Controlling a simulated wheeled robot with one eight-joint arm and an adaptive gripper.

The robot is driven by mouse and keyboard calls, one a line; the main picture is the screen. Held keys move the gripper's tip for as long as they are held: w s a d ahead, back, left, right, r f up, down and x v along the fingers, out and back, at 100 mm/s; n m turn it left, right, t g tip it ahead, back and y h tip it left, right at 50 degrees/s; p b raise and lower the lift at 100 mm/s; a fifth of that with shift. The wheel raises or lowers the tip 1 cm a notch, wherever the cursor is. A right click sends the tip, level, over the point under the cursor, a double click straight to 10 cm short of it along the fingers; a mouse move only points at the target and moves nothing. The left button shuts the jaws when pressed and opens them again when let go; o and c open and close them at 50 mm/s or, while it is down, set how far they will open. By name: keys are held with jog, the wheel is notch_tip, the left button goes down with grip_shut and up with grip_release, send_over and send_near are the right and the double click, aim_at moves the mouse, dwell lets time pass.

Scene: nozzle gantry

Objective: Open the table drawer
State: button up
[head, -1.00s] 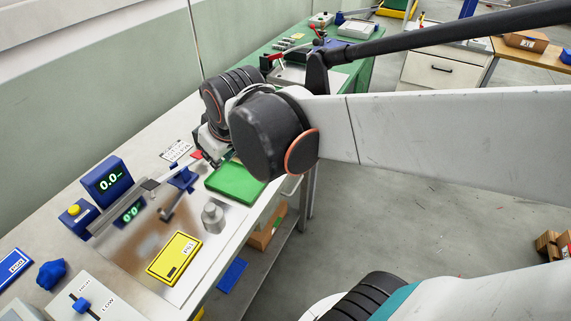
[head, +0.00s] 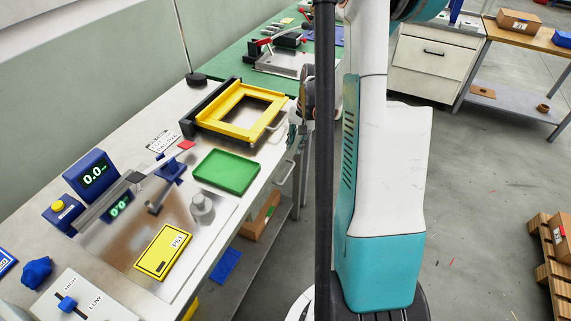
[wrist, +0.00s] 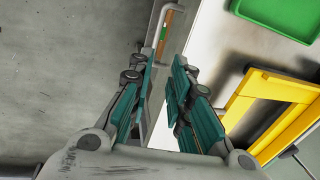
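The table drawer's pale bar handle (head: 284,173) stands out from the front edge of the grey worktable (head: 225,228). The drawer front is seen too steeply to tell clearly, but no opened drawer shows. In the wrist view a pale curved handle (wrist: 158,26) lies beyond the fingertips, near the table edge. My gripper (wrist: 160,72) is open and empty, with its teal fingers apart and pointing along the table front. In the head view my gripper (head: 293,133) is mostly hidden behind my arm, beside the table's front edge, farther back than the drawer handle.
A yellow frame (head: 240,110) and green tray (head: 226,171) stand on the table near the edge. A metal weight (head: 202,208) and yellow block (head: 163,252) are nearer. A cardboard box (head: 260,218) sits on the lower shelf.

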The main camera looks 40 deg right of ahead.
jog(key=b, duration=0.4)
send_near(289, 172)
jog(key=f, duration=0.2)
jog(key=w+f, duration=0.1)
jog(key=f, duration=0.4)
jog(key=shift+w+a+f, duration=0.15)
jog(key=shift+a+f, duration=0.05)
jog(key=shift+f, duration=0.1)
grip_shut()
